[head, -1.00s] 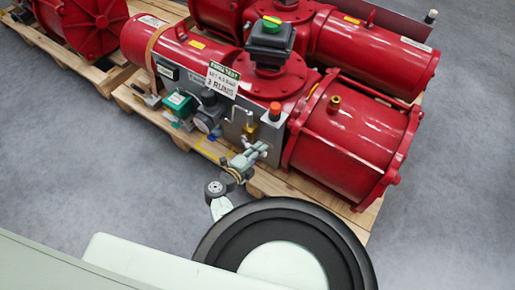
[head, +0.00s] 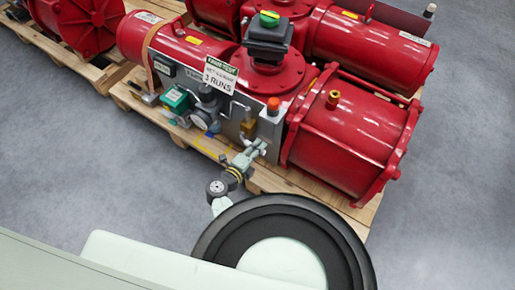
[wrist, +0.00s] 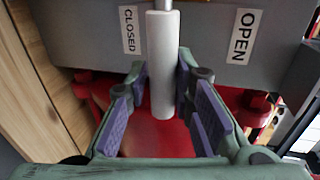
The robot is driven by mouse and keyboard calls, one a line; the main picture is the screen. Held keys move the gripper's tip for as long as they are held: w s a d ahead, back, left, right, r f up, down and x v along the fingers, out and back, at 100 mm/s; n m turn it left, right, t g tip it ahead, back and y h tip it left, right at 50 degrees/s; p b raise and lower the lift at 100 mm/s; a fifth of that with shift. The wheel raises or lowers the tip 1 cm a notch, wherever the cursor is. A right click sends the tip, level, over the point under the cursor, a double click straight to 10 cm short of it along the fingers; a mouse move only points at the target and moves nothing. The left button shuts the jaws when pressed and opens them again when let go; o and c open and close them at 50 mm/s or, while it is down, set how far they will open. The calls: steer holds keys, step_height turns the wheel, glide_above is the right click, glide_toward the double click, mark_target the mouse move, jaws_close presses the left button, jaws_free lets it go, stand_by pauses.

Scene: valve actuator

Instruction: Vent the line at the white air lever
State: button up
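The white air lever (wrist: 161,70) hangs straight down in the wrist view, below a grey panel edge, between a "CLOSED" label (wrist: 129,30) on the left and an "OPEN" label (wrist: 243,36) on the right. My gripper (wrist: 162,88) has its purple-padded fingers on either side of the lever. A narrow gap seems to show on each side, so it looks open around the lever; contact is hard to judge. In the head view my gripper (head: 254,150) is at the front of the grey panel, below the red-topped button. The lever cannot be made out there.
The red actuator (head: 345,135) stands on a wooden pallet (head: 275,183), with a sign (head: 220,75) above its panel. A green box (head: 175,99) and a gauge (head: 206,118) sit left of my gripper. Grey floor (head: 440,210) is clear at right.

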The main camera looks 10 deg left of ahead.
steer(key=o, duration=0.3)
stand_by(0.4)
